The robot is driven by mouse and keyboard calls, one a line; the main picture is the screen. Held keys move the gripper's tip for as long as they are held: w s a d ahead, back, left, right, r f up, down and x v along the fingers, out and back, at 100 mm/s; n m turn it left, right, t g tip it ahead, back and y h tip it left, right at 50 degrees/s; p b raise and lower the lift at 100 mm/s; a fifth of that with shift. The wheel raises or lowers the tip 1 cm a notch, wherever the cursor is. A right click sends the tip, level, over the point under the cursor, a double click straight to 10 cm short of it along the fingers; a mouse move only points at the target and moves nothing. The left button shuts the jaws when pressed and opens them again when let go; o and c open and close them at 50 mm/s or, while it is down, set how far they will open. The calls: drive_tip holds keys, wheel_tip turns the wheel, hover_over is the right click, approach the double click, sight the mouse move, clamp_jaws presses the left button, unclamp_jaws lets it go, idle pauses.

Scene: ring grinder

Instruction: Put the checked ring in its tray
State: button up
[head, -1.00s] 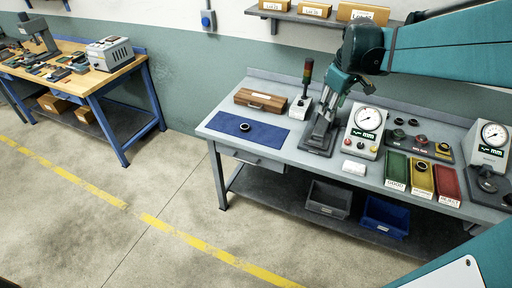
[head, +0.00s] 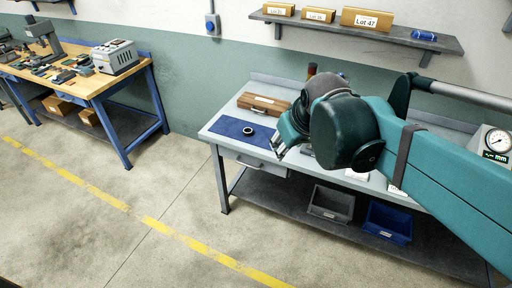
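A dark ring (head: 249,131) lies flat on the blue mat (head: 226,124) at the left end of the grey bench. It is too small in this view to tell whether it is checked. My gripper (head: 279,149) is over the bench just right of the mat, pointing down and left, apart from the ring. Its two fingertips show apart with nothing seen between them, so it looks open. The green, yellow and red trays are hidden behind my arm; only a white front label (head: 396,189) shows.
A brown wooden case (head: 264,104) lies behind the mat. My arm covers most of the bench's middle and right. A dial gauge (head: 497,141) shows at the far right. Grey (head: 331,204) and blue (head: 388,222) bins sit on the lower shelf. A wall shelf (head: 355,35) holds boxes.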

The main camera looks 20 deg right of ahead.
drive_tip(key=s+a+f+m+t+y, duration=0.1)
drive_tip(key=s+a+f, duration=0.2)
drive_tip(key=s+a, duration=0.3)
drive_tip(key=shift+a, duration=0.75)
